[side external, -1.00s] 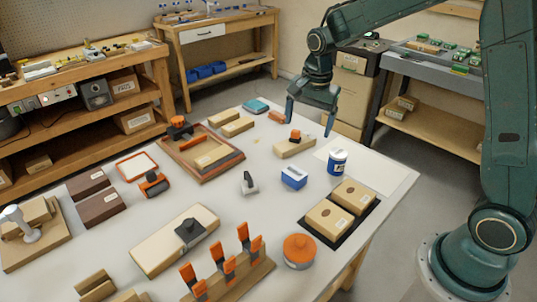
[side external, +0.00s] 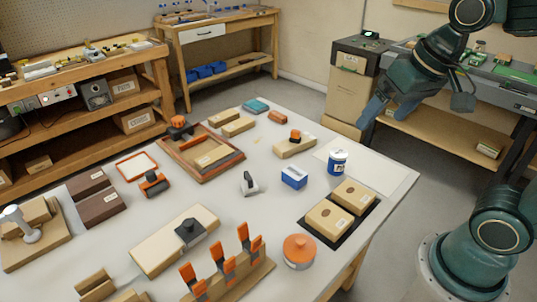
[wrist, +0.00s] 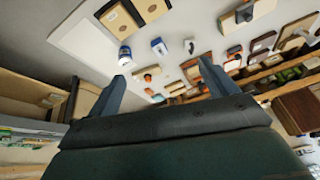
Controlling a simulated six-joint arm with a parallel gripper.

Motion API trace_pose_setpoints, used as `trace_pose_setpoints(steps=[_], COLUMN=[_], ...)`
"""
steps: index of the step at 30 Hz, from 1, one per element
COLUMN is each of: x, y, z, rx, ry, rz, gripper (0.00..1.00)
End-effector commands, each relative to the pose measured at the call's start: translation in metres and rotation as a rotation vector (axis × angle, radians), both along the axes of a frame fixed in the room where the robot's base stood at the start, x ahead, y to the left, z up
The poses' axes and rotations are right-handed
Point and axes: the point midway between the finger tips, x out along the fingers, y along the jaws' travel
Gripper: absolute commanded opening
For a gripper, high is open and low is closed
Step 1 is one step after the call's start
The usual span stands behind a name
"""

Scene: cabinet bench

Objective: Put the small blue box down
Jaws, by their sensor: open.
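The small blue box (side external: 294,177) with a white label stands on the white table, left of the blue jar (side external: 337,161). It also shows in the wrist view (wrist: 159,46), beyond my fingers and apart from them. My gripper (side external: 415,115) is open and empty, raised up and to the right of the box, past the table's right edge. In the wrist view its two fingers (wrist: 160,85) are spread apart with nothing between them.
Two tan boxes (side external: 352,195) lie on a black mat near the table's right edge. A wooden block with an orange knob (side external: 296,145), a grey-and-black tool (side external: 249,183) and an orange-lidded tub (side external: 299,250) surround the box. A pale sheet (side external: 394,176) is mostly bare.

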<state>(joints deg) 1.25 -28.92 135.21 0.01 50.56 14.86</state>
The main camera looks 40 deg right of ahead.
Motion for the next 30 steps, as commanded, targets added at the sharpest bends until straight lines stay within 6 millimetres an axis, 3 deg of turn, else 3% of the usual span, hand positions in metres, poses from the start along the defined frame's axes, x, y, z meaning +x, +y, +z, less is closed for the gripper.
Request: trace_pose_setpoints(steps=[3, 10, 30], x=[-0.024, -0.051, -0.057], y=[0.003, 0.005, 0.005], z=[0.0, -0.005, -0.007], rx=[-0.041, -0.099, -0.114], ry=[-0.038, -0.078, -0.086], rz=[0.099, 0.227, 0.257], gripper=[0.85, 0.85, 0.85])
